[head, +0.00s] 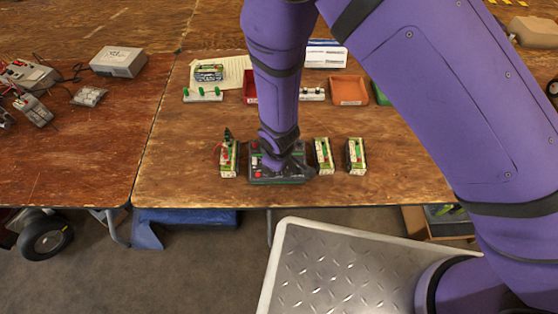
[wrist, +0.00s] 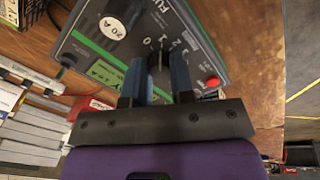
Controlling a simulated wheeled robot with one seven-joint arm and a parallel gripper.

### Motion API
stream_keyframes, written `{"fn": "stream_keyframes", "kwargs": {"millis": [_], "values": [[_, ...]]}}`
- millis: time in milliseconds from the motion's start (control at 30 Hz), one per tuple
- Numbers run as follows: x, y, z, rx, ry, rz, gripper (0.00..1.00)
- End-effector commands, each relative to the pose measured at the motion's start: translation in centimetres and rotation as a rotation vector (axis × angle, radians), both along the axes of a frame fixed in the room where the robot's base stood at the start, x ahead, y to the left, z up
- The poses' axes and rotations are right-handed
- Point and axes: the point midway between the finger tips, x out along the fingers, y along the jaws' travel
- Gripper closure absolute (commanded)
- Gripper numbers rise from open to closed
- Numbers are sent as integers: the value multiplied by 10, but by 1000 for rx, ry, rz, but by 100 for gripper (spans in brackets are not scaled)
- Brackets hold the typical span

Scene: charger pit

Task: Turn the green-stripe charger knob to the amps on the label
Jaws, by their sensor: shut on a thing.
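The charger (head: 263,178) is a dark box with a green stripe, at the front of the table under my arm in the head view. In the wrist view its dark panel (wrist: 192,50) fills the top. My gripper (wrist: 157,82) is shut on a small dark knob (wrist: 158,62), one blue finger on each side. Part of the knob is hidden by the fingers. Numbers 0, 1, 2 and 3 run around it. A yellow-green label (wrist: 105,72) is beside it, its text turned and hard to read. A white-faced round part (wrist: 113,27) and a red button (wrist: 213,82) are also on the panel.
Batteries stand close beside the charger, one at left (head: 229,160) and two at right (head: 323,157), (head: 356,156). Behind are an orange tray (head: 348,90) and a holder with green-topped parts (head: 203,95). Bare tabletop (head: 172,150) lies to the left.

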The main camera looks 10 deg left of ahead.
Motion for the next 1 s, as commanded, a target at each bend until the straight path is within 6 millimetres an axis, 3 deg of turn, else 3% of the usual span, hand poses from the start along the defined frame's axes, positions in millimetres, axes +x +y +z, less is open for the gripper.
{"fn": "stream_keyframes", "kwargs": {"millis": [533, 567, 667, 1000], "values": [[0, 1, 0, 8, 1, -35, 100], [0, 1, 0, 8, 1, -34, 75], [0, 1, 0, 7, 1, -34, 52], [0, 0, 2, 7, 1, -34, 52]]}}
